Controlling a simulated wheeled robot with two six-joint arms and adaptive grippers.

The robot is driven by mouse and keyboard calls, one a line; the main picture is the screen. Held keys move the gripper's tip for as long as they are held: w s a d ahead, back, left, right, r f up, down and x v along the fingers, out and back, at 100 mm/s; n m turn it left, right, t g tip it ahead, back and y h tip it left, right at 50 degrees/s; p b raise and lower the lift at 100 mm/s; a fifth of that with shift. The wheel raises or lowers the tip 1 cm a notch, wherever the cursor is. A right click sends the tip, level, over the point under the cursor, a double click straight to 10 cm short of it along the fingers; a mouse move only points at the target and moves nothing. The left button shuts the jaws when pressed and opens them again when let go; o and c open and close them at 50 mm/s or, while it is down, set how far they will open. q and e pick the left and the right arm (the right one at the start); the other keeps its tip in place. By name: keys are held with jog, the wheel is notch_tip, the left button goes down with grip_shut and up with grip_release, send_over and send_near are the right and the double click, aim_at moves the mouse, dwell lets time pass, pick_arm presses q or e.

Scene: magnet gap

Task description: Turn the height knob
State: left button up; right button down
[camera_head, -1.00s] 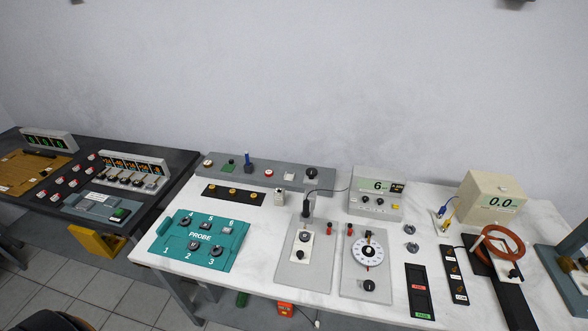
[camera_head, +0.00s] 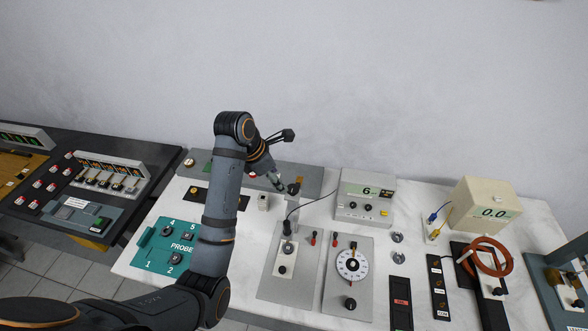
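No label for the height knob is readable, so I cannot tell for certain which knob it is. A black knob (camera_head: 294,189) stands at the right end of the long grey panel (camera_head: 312,178) at the back of the white table. My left gripper (camera_head: 279,184) is just left of that knob, small and partly hidden by its own arm. Whether it touches the knob, or is open or shut, I cannot tell. Other black knobs sit on the front plates: one below the probe stand (camera_head: 282,270), one below the round white dial (camera_head: 350,303). My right gripper is out of view.
My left arm crosses over the teal PROBE board (camera_head: 155,251) and hides its right part. A black cable runs from the probe stand to the grey meter (camera_head: 366,195) reading 6. A cream box (camera_head: 486,204) reading 0.0 stands at the right.

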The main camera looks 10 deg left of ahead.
aim_at(292, 188)
pick_arm(q)
jog(key=shift+n, duration=0.7)
jog(key=x, duration=0.2)
jog(key=p+x, duration=0.1)
jog(key=x, duration=0.2)
jog(key=w+d+x, duration=0.1)
jog(key=x, duration=0.1)
jog(key=shift+w+d+r, duration=0.1)
jog(key=shift+d+r, duration=0.05)
jog(key=shift+r, duration=0.05)
jog(key=shift+f, duration=0.25)
jog(key=shift+d+f, duration=0.1)
jog(key=shift+f, duration=0.1)
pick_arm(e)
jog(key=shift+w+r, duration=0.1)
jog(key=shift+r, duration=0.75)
pick_arm(q)
jog(key=c, duration=1.2)
jog(key=shift+o, duration=0.2)
jog(key=shift+w, duration=0.1)
